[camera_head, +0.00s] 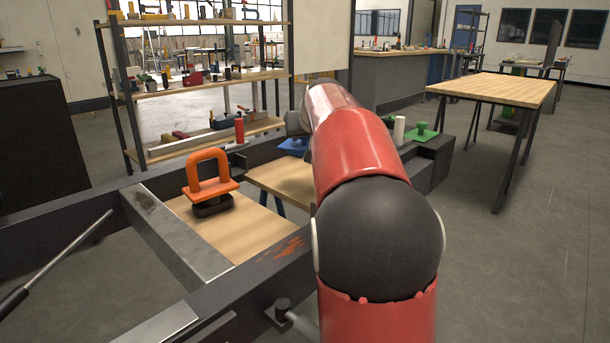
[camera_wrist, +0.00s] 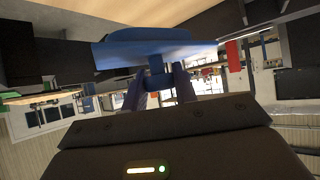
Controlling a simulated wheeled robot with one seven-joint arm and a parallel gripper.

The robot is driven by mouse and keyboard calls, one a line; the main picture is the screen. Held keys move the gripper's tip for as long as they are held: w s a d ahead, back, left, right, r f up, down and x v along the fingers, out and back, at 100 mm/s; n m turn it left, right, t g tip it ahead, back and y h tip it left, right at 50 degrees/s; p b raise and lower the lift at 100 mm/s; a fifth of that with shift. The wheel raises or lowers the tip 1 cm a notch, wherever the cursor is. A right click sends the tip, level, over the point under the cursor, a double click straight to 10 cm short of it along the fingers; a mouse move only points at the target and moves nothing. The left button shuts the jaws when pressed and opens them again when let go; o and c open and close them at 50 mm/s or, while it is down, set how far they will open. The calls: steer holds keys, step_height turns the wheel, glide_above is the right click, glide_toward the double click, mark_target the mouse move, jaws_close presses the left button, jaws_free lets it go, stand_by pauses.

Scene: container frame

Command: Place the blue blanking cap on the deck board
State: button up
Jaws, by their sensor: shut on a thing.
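The blue blanking cap (camera_wrist: 155,50) is held in my gripper (camera_wrist: 162,88), whose fingers are shut on its narrow stem in the wrist view. Its broad plate faces a pale wood surface at the top of that view, with a gap that I cannot measure. In the head view, part of the blue cap (camera_head: 293,146) shows left of my red arm, which hides the rest and most of the gripper. The wooden deck board (camera_head: 225,230) lies inside a dark frame. More wood (camera_head: 285,180) shows beyond the frame's inner bar, below the cap.
An orange handled cap (camera_head: 210,185) stands on a dark base on the near wood. Dark frame beams (camera_head: 245,290) surround the wood. A red cylinder (camera_head: 239,130) stands at the far beam. A white cylinder (camera_head: 399,130) and a green handled piece (camera_head: 421,132) stand right of my arm.

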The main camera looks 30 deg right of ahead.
step_height(320, 180, down, 9)
steer(key=shift+b, duration=0.65)
steer(key=shift+f, duration=0.15)
steer(key=o, duration=1.1)
steer(key=shift+r, duration=0.3)
steer(key=v, duration=1.1)
steer(key=shift+s+a+r, duration=0.15)
steer(key=shift+s+r, duration=0.05)
steer(key=shift+s, duration=0.15)
